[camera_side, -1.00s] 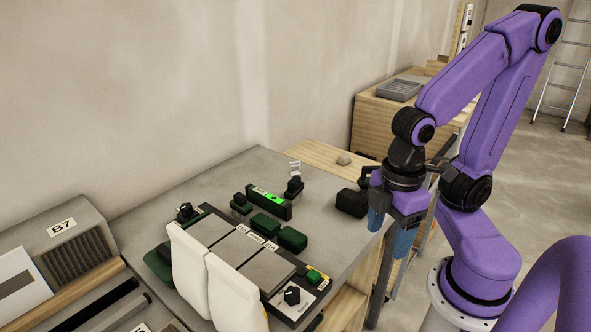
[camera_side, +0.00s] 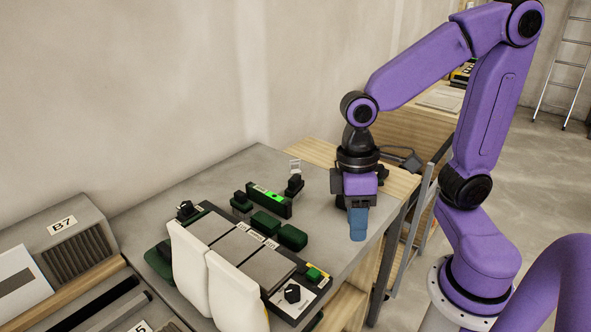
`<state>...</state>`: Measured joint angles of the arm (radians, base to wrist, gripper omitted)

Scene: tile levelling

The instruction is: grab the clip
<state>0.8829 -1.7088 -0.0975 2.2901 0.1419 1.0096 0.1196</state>
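A small whitish clip (camera_side: 295,166) stands upright on a black holder (camera_side: 294,185) near the back of the grey worktop. My gripper (camera_side: 358,226) points down with blue fingers, to the right of the clip and nearer the camera, well apart from it. One finger hides the other from this side, so the gap between them does not show. I see nothing hanging below the fingertips.
A black bar with a lit green window (camera_side: 268,197) lies just left of the clip. Dark green blocks (camera_side: 292,237) and grey tiles (camera_side: 268,270) lie nearer the camera. Two white upright shapes (camera_side: 232,293) stand in front. The worktop (camera_side: 330,216) is bare between clip and gripper.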

